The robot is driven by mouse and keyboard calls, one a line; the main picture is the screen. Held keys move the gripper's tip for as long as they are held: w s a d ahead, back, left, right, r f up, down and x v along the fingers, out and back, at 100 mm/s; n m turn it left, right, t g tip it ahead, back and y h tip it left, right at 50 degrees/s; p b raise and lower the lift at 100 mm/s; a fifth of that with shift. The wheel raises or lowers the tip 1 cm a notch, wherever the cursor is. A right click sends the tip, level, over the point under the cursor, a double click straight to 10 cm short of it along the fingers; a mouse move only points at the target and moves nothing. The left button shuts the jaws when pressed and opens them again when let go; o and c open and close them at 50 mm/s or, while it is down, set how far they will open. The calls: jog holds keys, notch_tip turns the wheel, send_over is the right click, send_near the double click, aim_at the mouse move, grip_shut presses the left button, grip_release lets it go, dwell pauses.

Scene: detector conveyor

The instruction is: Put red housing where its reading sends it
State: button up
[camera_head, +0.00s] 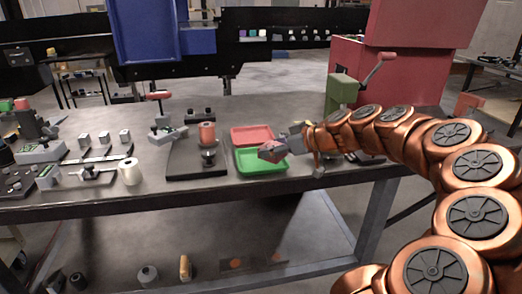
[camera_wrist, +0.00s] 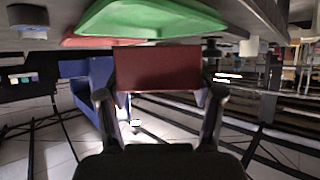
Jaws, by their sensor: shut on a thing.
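The red housing (camera_head: 272,151) is a small red block with greyish faces in the head view. My gripper (camera_head: 292,146) is shut on it at the end of the copper-coloured arm. In the wrist view the red housing (camera_wrist: 157,68) fills the space between the two fingers of my gripper (camera_wrist: 160,98). The housing is held over the right part of the green tray (camera_head: 247,167) in the head view; its exact height is hard to tell. The red tray (camera_head: 250,130) lies just behind the green one. Both trays also show in the wrist view, green (camera_wrist: 145,30) and red (camera_wrist: 85,42).
A black-based device (camera_head: 190,173) with an orange-red cylinder (camera_head: 207,131) stands left of the trays. A white spool (camera_head: 129,171) and several small fixtures stand farther left. A green box with a crank (camera_head: 343,91) and a red machine (camera_head: 385,75) stand behind my arm.

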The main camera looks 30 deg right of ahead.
aim_at(262, 163)
jog(key=w, duration=0.3)
jog(key=shift+w+a, duration=0.3)
jog(key=shift+w, duration=0.05)
jog(key=shift+w+a+f+p, duration=0.1)
jog(key=shift+w+f+p, duration=0.1)
jog(key=shift+w, duration=0.15)
jog(key=shift+w+f+p, duration=0.1)
jog(key=shift+w+p, duration=0.1)
jog(key=shift+w, duration=0.1)
jog(key=shift+f, duration=1.55)
jog(key=shift+s+a+f+b, duration=0.1)
jog(key=shift+a+f+b, duration=0.05)
jog(key=shift+f+b, duration=0.5)
jog(key=o, duration=1.1)
jog(key=shift+c, duration=0.2)
jog(key=o, duration=0.4)
jog(key=shift+r, duration=0.1)
jog(key=shift+r, duration=0.1)
